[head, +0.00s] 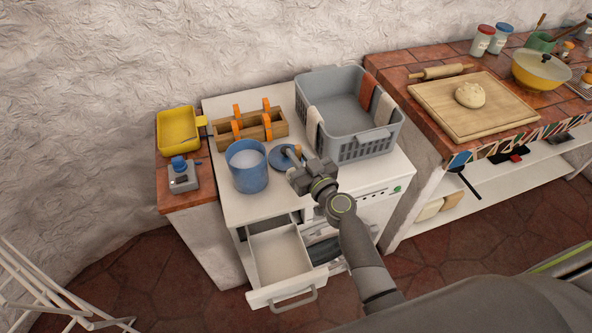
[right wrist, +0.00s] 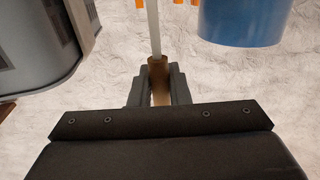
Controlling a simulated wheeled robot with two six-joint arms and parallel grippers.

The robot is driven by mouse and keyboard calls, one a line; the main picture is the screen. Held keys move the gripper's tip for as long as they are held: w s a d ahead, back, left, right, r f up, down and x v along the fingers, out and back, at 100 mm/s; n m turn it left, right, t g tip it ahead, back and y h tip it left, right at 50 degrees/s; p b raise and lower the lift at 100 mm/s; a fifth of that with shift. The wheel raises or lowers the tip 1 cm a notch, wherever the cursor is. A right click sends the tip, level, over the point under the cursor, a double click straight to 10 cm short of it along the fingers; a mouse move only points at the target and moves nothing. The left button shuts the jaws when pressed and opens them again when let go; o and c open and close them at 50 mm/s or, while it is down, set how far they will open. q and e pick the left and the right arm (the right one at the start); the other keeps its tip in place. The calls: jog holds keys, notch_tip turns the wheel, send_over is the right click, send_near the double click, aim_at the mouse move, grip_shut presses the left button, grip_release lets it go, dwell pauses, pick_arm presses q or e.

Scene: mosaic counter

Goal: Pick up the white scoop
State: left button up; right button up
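A thin white shaft (right wrist: 153,28) with a brown grip (right wrist: 158,72) shows in the right wrist view; I take it for the white scoop, though its bowl is out of that view. My right gripper (right wrist: 160,95) has its fingers closed against both sides of the brown grip. In the head view my right gripper (head: 297,172) is over the white counter, just in front of the blue lid and right of the blue canister. The small brown piece (head: 298,149) beside it may be part of the scoop or lid. My left gripper is not in view.
The blue canister (head: 247,170) holds white contents. The blue lid (head: 281,158) lies beside it. A grey basket (head: 375,150) with cloths and a wooden box (head: 232,131) with orange handles stand behind. An open drawer (head: 292,293) juts out below. A yellow tub (head: 178,132) is left.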

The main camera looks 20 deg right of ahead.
grip_shut()
